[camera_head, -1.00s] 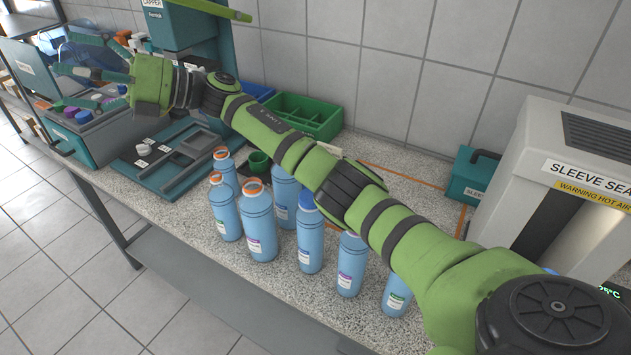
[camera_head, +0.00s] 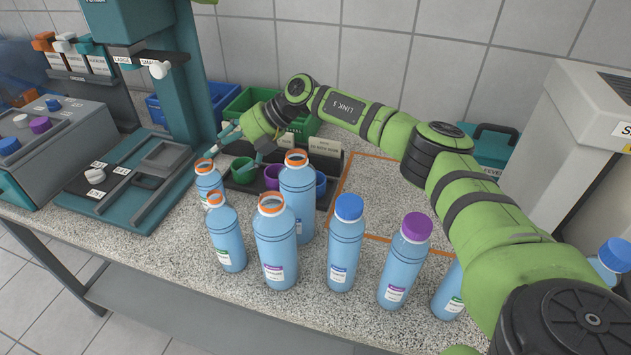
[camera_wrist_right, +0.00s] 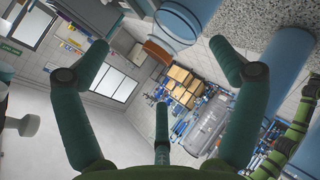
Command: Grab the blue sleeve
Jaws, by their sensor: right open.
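A dark rack (camera_head: 240,183) behind the bottles holds cup-like sleeves: green (camera_head: 241,170), purple (camera_head: 272,177) and blue. The blue sleeve (camera_head: 320,184) is at the rack's right end, partly hidden by a tall blue bottle (camera_head: 297,200). My right gripper (camera_head: 230,150) is open and empty, its fingers pointing left and down by the green sleeve, at the opposite end from the blue one. In the right wrist view my right gripper (camera_wrist_right: 161,50) has its fingers spread with nothing between them; no sleeve is clear there. My left gripper is not in view.
Several blue bottles stand in front of the rack, some uncapped (camera_head: 275,245), others with a blue cap (camera_head: 349,207) or purple cap (camera_head: 416,226). Green (camera_head: 238,103) and blue bins stand behind. A teal machine (camera_head: 155,60) stands left. An orange-outlined counter area (camera_head: 380,195) is clear.

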